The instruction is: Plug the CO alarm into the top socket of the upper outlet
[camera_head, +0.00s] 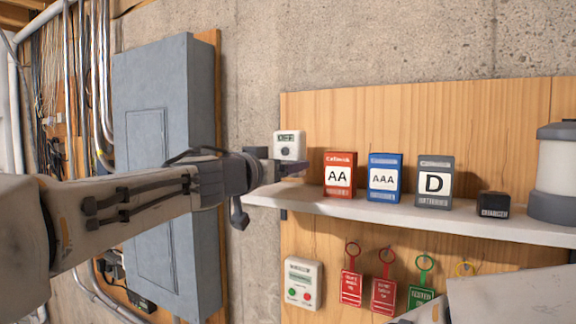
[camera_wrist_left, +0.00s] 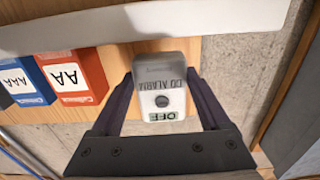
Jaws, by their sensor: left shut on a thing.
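The CO alarm (camera_head: 290,144) is a small white box with a dark display and a round button. It is at the left end of the shelf. My left gripper (camera_head: 284,167) is shut on it. In the left wrist view the alarm (camera_wrist_left: 161,88) sits between the two dark fingers, its label upside down and its display reading OFF. Whether its base touches the shelf is hard to tell. Its back and prongs are hidden. No wall outlet can be made out. My right gripper is out of view.
A white shelf (camera_head: 390,209) on a wooden panel holds red AA (camera_head: 340,190), blue AAA (camera_head: 385,195) and grey D (camera_head: 434,197) boxes, a small black box and a lantern (camera_head: 555,165). Tags and a white tester (camera_head: 304,283) hang below. A grey electrical panel (camera_head: 165,150) stands left.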

